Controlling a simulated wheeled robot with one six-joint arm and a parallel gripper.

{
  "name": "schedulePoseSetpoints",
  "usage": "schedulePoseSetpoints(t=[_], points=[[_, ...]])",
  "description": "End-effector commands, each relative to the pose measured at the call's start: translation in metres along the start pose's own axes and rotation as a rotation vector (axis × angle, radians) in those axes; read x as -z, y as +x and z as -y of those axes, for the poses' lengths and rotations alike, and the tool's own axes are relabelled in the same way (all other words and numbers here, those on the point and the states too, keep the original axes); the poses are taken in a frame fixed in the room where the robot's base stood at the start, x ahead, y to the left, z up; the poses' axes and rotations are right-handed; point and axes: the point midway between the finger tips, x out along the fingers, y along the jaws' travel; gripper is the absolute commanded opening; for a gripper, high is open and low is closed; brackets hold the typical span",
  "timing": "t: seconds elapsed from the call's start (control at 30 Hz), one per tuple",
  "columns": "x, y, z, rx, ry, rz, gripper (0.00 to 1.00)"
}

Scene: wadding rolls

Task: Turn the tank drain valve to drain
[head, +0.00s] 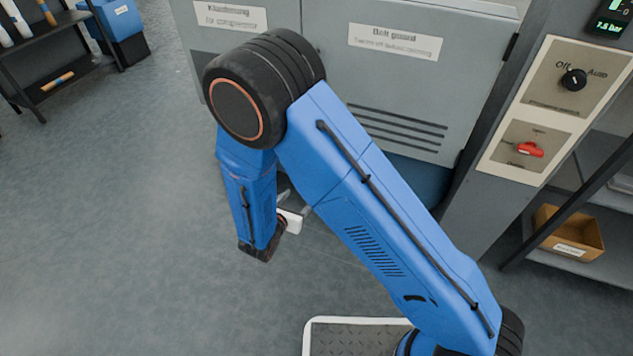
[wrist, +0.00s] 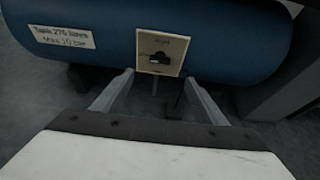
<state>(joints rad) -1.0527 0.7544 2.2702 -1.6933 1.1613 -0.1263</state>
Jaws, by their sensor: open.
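In the wrist view a blue tank (wrist: 215,40) lies on its side with a white label about 270 litres and a maximum bar. A beige plate (wrist: 172,65) on its lower front carries a small black knob (wrist: 158,59), the likely drain valve; the lettering above it is too blurred to read surely. My gripper (wrist: 158,82) is open, its two fingers spread below and on either side of the plate, with nothing between them. In the head view my gripper (head: 290,210) is mostly hidden behind my arm, low by the grey cabinet. The tank (head: 425,180) shows only partly there.
A grey cabinet (head: 405,85) with labelled doors stands above the tank. To the right are a panel with an Off/Auto knob (head: 573,79) and a red handle (head: 530,149), and a shelf with a cardboard box (head: 570,233).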

Motion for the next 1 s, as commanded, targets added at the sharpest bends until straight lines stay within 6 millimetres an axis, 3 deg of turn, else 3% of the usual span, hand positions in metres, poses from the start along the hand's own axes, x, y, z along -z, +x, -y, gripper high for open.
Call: schedulePoseSetpoints(t=[0.7,1.0], points=[[0.000,0.124,0.002,0.005,0.001,0.000,0.66],[0.000,0.156,0.001,0.002,0.001,0.000,0.66]])
